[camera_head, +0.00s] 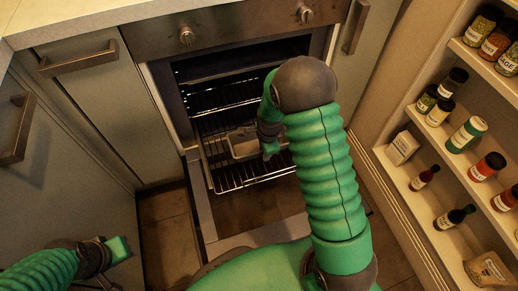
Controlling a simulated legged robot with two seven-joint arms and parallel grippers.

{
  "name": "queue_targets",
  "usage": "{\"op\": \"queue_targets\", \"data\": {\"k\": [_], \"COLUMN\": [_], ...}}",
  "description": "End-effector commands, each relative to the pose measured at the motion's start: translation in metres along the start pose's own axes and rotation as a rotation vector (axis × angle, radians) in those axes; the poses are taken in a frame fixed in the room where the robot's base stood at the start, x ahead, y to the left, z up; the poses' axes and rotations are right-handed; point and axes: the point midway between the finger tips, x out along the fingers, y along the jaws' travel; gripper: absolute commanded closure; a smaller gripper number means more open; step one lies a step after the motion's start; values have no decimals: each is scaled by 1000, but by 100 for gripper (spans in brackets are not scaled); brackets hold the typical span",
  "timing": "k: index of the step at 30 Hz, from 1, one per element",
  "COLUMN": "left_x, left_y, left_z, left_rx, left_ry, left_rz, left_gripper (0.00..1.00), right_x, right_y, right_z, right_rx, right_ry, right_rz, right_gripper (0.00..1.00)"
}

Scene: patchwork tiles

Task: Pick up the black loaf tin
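The loaf tin (243,148) sits on the pulled-out lower rack of the open oven, with its pale inside facing up and a dark rim. My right arm bends over the oven, and its gripper (270,151) is at the right end of the tin, partly behind my own forearm. I cannot tell whether its fingers touch the tin or how far apart they are. My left gripper (121,249) is low at the left, away from the tin, and nothing shows in it; its finger gap is not clear.
The oven door (245,212) is folded down below the rack (253,181). An upper rack (225,97) runs above the tin. Cabinets (95,110) stand at left. A shelf unit (440,143) with jars and bottles stands at right.

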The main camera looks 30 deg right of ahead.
Motion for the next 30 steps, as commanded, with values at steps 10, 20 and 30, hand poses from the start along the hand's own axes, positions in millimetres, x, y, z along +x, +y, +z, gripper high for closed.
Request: {"op": "queue_targets", "data": {"k": [10,20,30], "left_x": [3,3,3], "left_y": [0,0,0], "left_z": [0,0,0], "left_rx": [0,0,0], "left_ry": [1,1,1], "left_rz": [0,0,0], "left_gripper": [64,64,64], "right_x": [5,5,5], "right_y": [-1,0,0], "right_z": [0,0,0], "right_rx": [0,0,0], "right_ry": [0,0,0], "right_rz": [-2,-2,-1], "right_gripper": [85,100,100]}}
